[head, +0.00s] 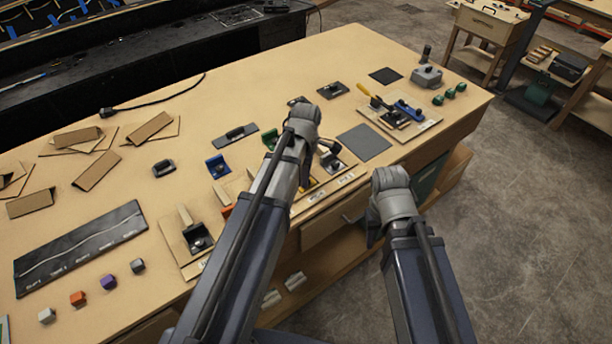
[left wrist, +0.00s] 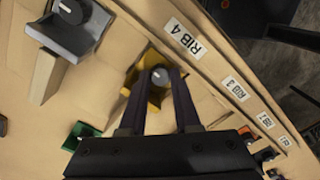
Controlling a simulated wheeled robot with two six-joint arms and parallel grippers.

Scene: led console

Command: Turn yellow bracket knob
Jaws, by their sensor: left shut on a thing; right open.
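The yellow bracket (left wrist: 153,100) sits on the wooden console near the RIB 4 label (left wrist: 186,38), with a grey round knob (left wrist: 160,76) on it. My left gripper (left wrist: 160,80) is shut on this knob, one dark finger on either side. In the head view, my left arm hides most of the bracket; only a small yellow patch (head: 312,182) shows beside it. The knob's pointer direction is too small to tell. My right gripper (head: 374,236) hangs off the bench's front edge, empty; its fingers are mostly hidden in the head view.
A grey bracket with a dark knob (left wrist: 70,12) stands near the yellow one. A green part (left wrist: 82,135) lies on the other side.

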